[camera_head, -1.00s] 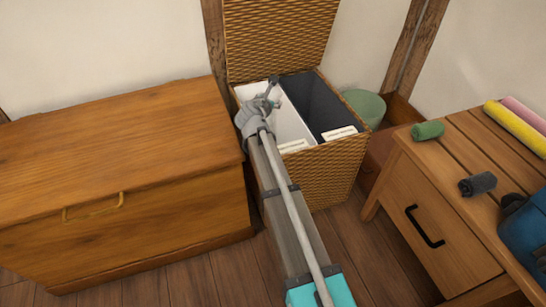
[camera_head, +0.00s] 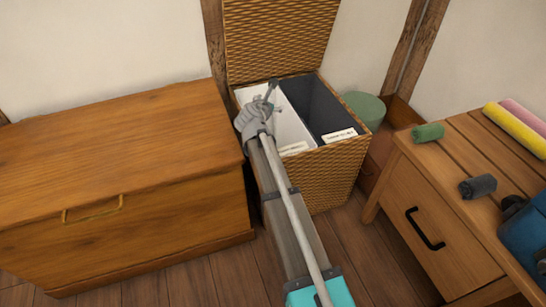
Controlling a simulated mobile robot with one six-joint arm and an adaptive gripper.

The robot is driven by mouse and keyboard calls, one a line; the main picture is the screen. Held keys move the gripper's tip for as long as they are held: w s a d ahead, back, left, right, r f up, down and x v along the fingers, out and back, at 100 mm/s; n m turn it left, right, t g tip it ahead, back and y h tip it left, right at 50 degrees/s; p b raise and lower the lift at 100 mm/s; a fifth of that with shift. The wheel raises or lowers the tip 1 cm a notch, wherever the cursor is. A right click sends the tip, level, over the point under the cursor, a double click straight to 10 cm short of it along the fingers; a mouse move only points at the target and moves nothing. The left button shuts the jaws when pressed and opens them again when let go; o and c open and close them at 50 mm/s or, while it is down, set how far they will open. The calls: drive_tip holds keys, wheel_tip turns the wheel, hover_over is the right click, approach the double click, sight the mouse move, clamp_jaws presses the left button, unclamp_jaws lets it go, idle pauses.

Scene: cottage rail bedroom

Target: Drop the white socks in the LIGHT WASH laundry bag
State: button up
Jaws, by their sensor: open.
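A wicker hamper (camera_head: 333,172) stands open with its lid up against the wall. Inside are a white-lined bag (camera_head: 291,131) on the left and a dark-lined bag (camera_head: 318,105) on the right. Each has a pale label at its front edge; the lettering is too small to read. My gripper (camera_head: 274,95) is over the white-lined bag, near its left rim, and is open. My arm hides part of that bag. I cannot make out white socks; the inside of the white bag is partly hidden.
A wooden chest (camera_head: 120,170) is close on the left of my arm. A green bin (camera_head: 364,108) stands behind the hamper.

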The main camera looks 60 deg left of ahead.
drive_tip(key=shift+r, duration=0.15)
wheel_tip(320, 180, up, 6)
drive_tip(key=p, duration=0.6)
drive_tip(key=w+d+r+m+t+h+p, duration=0.1)
drive_tip(key=w+d+r+m+h+p, duration=0.1)
drive_tip(key=w+d, duration=0.8)
drive_tip(key=w+d+r+m+t+h+p, duration=0.1)
drive_tip(key=w+d+r+m+p, duration=0.1)
drive_tip(key=w+d, duration=0.8)
drive_tip(key=shift+w+d+r+t+h+p, duration=0.15)
drive_tip(key=shift+d+r+t+h+p, duration=0.25)
drive_tip(key=shift+d, duration=0.3)
drive_tip(key=shift+f, duration=0.1)
idle(0.6)
